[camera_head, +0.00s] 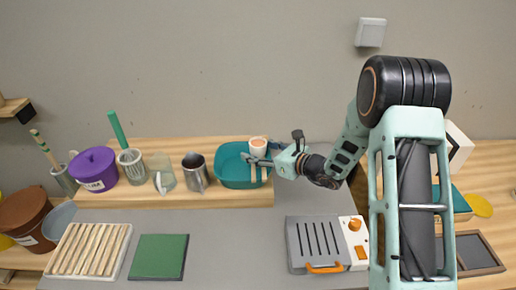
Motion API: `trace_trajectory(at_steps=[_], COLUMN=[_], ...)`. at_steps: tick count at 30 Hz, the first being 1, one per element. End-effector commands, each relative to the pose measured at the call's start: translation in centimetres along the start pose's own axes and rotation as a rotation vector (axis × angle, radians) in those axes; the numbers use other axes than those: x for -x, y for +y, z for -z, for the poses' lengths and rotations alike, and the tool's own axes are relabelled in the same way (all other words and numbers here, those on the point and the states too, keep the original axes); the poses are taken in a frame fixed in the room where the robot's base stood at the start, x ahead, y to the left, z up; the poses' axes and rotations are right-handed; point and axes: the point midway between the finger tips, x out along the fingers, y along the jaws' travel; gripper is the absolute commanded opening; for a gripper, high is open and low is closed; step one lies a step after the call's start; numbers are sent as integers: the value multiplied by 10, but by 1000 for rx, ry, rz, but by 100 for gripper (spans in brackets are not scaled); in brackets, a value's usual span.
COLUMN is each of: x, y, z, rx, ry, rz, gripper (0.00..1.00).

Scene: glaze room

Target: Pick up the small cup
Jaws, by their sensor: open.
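The small cup (258,144) is white with a brownish inside or contents. It shows at the teal tub (229,171), near the tub's back right part. I cannot tell whether it stands in the tub or is held above it. My gripper (256,160) reaches in from the right, over the tub. It is open, with its fingers just in front of and below the cup in the picture. The fingers hide the cup's lower part, and I cannot tell whether they touch it.
Left of the tub on the wooden ledge stand a metal pitcher (194,172), a glass mug (163,175), a ribbed holder (132,166) and a purple pot (94,169). A grey grill (317,243), a green mat (158,257) and a slatted rack (88,252) lie in front.

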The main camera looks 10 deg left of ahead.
Motion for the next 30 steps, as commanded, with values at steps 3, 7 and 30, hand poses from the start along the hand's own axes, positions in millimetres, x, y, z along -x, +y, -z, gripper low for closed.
trace_trajectory(at_steps=[3, 7, 30], x=[0, 0, 1], y=[0, 0, -1], z=[0, 0, -3], rx=[0, 0, 1], ry=[0, 0, -2], rz=[1, 1, 1], gripper=[58, 50, 8])
